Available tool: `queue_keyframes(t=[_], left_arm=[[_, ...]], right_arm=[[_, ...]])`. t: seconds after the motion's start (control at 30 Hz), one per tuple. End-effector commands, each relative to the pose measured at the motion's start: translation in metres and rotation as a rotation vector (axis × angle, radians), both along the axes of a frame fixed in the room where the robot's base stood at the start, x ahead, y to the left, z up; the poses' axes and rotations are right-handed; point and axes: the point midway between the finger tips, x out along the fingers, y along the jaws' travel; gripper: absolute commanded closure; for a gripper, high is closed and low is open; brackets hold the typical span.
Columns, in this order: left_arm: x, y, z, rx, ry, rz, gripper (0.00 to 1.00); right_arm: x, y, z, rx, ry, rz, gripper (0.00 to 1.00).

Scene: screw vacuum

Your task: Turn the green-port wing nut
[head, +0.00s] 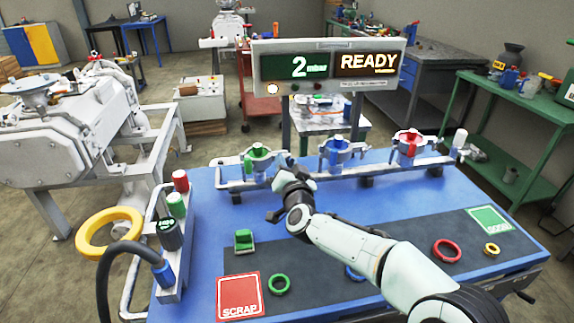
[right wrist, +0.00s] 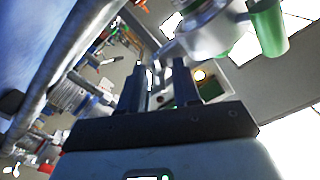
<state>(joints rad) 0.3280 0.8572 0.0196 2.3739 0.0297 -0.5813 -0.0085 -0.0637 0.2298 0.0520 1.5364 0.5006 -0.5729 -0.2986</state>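The green port (head: 258,155) is a grey metal clamp assembly with a green centre and a green handle, on the pipe rail at the table's far left. My right gripper (head: 283,172) is just to its right. In the right wrist view the two dark fingers (right wrist: 172,78) are apart with a gap between them. The port's grey clamp body (right wrist: 207,32) and green handle (right wrist: 267,27) lie beyond the fingers, above right. A grey part reaches from the clamp towards the fingertips; I cannot tell whether it is the wing nut or touches them. My left gripper is out of view.
Blue port (head: 336,152) and red port (head: 408,145) stand further right on the rail. A display (head: 327,68) above reads 2 mbar and READY.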

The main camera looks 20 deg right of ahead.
Motion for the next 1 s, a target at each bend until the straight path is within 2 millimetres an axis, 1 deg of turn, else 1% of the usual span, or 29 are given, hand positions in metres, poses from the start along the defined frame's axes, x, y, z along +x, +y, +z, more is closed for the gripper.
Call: queue_keyframes(t=[0.23,0.37,0.47,0.6,0.8,0.9,1.0], left_arm=[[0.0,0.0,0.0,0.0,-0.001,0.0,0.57],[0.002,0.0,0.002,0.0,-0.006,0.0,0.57],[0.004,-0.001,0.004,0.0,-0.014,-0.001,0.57],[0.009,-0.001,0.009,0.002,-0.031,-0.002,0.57],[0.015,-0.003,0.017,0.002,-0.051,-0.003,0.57],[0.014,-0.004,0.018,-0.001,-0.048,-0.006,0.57],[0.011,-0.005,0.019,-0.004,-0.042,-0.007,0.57]], right_arm=[[-0.003,0.001,0.0,-0.001,0.001,0.0,0.68],[-0.016,0.005,0.001,0.0,0.0,0.001,0.68],[-0.034,0.009,0.001,0.0,0.0,0.001,0.68],[-0.063,0.016,0.002,0.0,0.0,0.002,0.68],[-0.102,0.026,0.001,0.0,0.0,0.001,0.68],[-0.116,0.03,0.001,0.0,0.0,0.001,0.68],[-0.125,0.033,0.001,0.0,0.0,0.001,0.68]])
